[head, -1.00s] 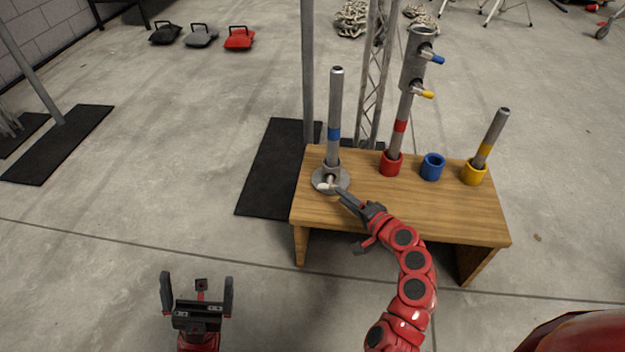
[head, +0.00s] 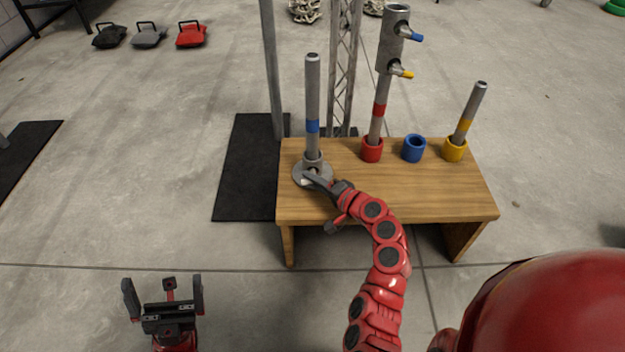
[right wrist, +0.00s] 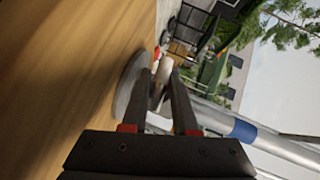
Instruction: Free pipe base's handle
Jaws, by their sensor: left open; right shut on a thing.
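The pipe base (head: 299,178) is a round grey disc with a short collar, at the left end of the wooden table. A grey pipe with a blue band (head: 312,90) stands upright in it. My right gripper (head: 311,178) reaches the base's front side and is shut on its small pale handle. In the right wrist view the handle (right wrist: 164,68) shows at the fingertips, beside the disc (right wrist: 130,88) and the pipe's blue band (right wrist: 242,131). The fingers partly hide the handle. My left gripper (head: 163,288) is open and empty, low at the left, away from the table.
The wooden table (head: 420,195) also holds a red socket (head: 372,149) with a red-banded pipe, an empty blue socket (head: 414,149) and a yellow socket (head: 454,150) with a leaning pipe. A metal post (head: 271,70) stands behind.

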